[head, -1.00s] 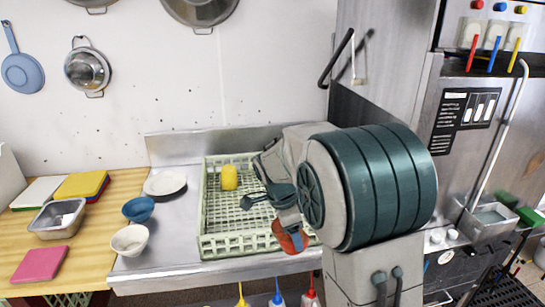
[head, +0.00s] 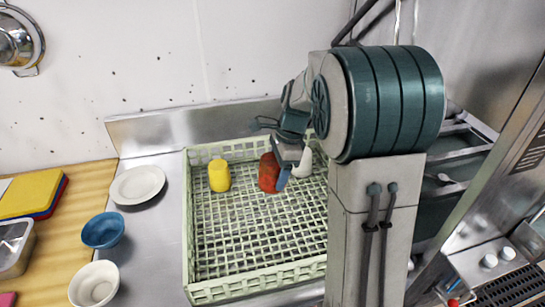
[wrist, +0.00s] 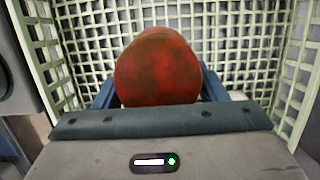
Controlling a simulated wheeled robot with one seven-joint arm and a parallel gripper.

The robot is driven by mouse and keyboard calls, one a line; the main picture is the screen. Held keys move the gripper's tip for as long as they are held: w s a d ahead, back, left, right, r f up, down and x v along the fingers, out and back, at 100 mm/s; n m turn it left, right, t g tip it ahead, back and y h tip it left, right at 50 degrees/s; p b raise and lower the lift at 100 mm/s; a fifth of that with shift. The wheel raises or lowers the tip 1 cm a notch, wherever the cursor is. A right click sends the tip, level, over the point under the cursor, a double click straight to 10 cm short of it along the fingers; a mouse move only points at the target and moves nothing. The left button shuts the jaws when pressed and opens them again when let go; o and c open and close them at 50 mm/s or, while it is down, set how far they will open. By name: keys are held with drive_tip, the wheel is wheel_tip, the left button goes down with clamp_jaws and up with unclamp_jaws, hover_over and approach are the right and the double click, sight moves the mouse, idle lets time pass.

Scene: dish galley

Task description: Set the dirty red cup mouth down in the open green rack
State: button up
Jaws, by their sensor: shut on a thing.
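The red cup (head: 268,172) is over the inside of the green rack (head: 186,240), right of a yellow cup. It looks about upright, with its narrower end up. In the wrist view the red cup (wrist: 158,66) shows a round, closed end with dark stains, facing the camera. My gripper (head: 281,176) is shut on it, with a blue finger on its right side in the head view. In the wrist view blue fingers show on both sides of it. Its mouth is hidden, and I cannot tell whether it touches the rack floor.
The yellow cup (head: 219,176) stands in the rack, apart from the red one. A white item (head: 303,163) is close behind my gripper. A white plate (head: 137,185) and two bowls are left of the rack.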

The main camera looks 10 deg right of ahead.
drive_tip(key=d+b+x, duration=0.1)
drive_tip(key=b+x, duration=0.2)
drive_tip(key=x, duration=0.1)
drive_tip(key=d+b+x, duration=0.1)
drive_tip(key=b+x, duration=0.3)
drive_tip(key=d+b+x, duration=0.1)
drive_tip(key=b+x, duration=0.3)
drive_tip(key=shift+s+f, duration=0.1)
drive_tip(key=shift+f, duration=0.4)
drive_tip(key=o, duration=1.1)
drive_tip(key=shift+c, duration=0.2)
drive_tip(key=shift+r, duration=0.1)
drive_tip(key=v, duration=1.3)
drive_tip(key=shift+r+p, duration=0.4)
drive_tip(key=shift+p, duration=0.05)
